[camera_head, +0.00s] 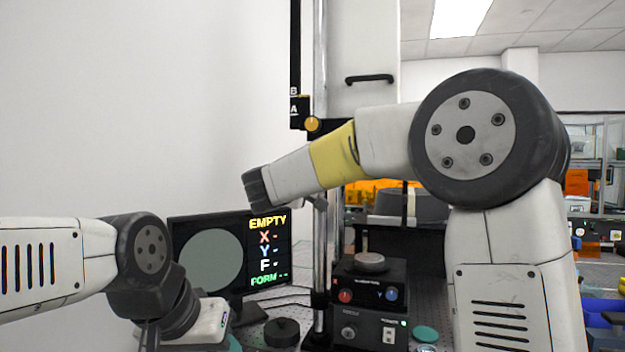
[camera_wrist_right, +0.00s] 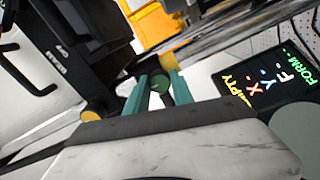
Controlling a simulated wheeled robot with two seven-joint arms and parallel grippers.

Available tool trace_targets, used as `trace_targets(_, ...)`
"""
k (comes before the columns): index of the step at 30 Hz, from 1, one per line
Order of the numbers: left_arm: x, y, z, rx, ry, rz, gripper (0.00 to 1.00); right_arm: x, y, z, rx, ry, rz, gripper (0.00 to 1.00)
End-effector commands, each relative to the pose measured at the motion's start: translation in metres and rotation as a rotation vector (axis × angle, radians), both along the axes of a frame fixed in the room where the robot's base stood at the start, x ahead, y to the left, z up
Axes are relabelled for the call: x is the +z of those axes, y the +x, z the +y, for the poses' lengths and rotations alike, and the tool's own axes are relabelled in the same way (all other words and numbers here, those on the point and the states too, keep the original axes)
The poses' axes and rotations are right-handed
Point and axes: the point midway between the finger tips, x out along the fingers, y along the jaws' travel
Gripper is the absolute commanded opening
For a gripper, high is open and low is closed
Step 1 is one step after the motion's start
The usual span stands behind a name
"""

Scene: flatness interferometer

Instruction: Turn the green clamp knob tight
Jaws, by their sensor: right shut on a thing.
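A monitor (camera_head: 212,222) reads EMPTY with dashes for X, Y, F and FORM. A yellow knob (camera_head: 312,124) sits on the column (camera_head: 320,60) by labels A and B. A black control box (camera_head: 370,295) and a dark round piece (camera_head: 282,332) stand on the bench.

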Motion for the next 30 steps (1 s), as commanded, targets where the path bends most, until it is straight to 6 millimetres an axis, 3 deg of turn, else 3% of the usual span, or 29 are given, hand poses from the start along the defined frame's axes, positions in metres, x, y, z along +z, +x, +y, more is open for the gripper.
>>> trace_targets(17,0.0,0.0,0.0,0.0,0.0,0.0,0.42,0.0008,-0.0003,0.0013,0.003,-0.028,0.007,0.0)
trace_targets(18,0.0,0.0,0.0,0.0,0.0,0.0,0.42,0.0008,-0.0003,0.0013,0.003,-0.028,0.007,0.36)
trace_targets(20,0.0,0.0,0.0,0.0,0.0,0.0,0.42,0.0007,-0.0002,0.0012,0.003,-0.028,0.008,0.48)
trace_targets(30,0.0,0.0,0.0,0.0,0.0,0.0,0.42,0.0002,-0.0014,0.0009,0.001,-0.028,0.009,0.5)
